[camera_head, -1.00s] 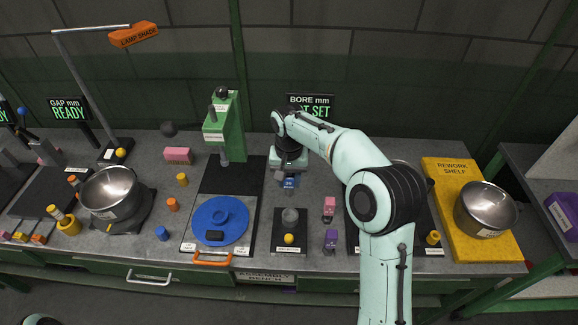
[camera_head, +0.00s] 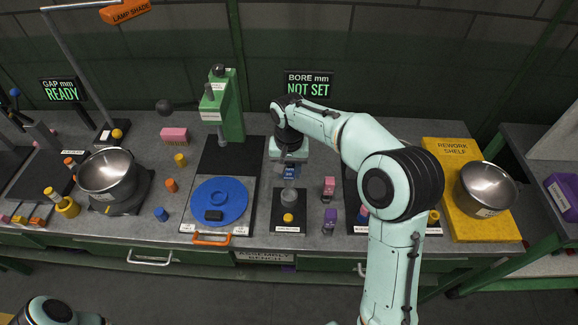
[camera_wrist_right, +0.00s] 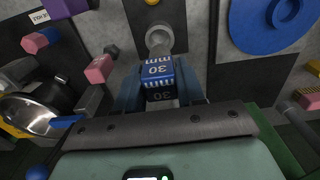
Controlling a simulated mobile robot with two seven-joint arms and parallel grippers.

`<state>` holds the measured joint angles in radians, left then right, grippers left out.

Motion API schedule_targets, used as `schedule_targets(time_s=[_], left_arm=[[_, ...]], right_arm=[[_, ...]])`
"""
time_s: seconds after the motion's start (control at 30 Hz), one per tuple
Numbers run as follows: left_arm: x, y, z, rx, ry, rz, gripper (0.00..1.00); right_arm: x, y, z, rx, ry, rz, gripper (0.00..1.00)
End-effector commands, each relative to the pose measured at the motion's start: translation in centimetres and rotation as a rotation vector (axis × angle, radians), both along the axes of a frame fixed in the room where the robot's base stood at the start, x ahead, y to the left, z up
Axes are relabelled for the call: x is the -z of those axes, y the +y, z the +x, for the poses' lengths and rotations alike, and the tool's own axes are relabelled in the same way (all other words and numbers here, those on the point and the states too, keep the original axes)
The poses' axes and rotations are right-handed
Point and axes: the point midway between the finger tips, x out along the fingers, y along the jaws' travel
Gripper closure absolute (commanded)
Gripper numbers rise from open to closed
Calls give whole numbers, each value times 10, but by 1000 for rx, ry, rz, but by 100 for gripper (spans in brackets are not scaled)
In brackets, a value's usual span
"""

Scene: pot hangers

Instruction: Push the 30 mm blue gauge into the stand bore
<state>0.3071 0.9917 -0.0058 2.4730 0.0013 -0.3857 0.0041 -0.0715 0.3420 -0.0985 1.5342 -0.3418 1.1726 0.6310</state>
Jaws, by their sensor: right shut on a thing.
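The blue gauge (camera_head: 289,174), marked 30 mm, is held in my right gripper (camera_head: 291,165). In the right wrist view the blue gauge (camera_wrist_right: 157,69) sits between the two fingers, which are shut on it. The grey stand with the round bore (camera_head: 290,197) is on a dark base plate just in front of the gauge. In the right wrist view the bore opening (camera_wrist_right: 159,37) lies just beyond the gauge's far end. I cannot tell whether they touch. My left gripper is out of view; only part of my left arm shows at the bottom left.
A yellow knob (camera_head: 288,217) sits on the stand's plate. The bore display (camera_head: 308,85) reads NOT SET.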

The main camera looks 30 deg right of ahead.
Motion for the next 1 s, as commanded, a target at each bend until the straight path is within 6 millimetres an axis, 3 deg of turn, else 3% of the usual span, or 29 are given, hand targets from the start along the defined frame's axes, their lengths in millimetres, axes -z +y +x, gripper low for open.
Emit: schedule_targets(time_s=[0.4, 1.0], left_arm=[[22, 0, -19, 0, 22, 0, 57], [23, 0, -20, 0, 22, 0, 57]], right_arm=[[40, 0, -1, 1, 1, 1, 100], [44, 0, 0, 1, -1, 0, 100]])
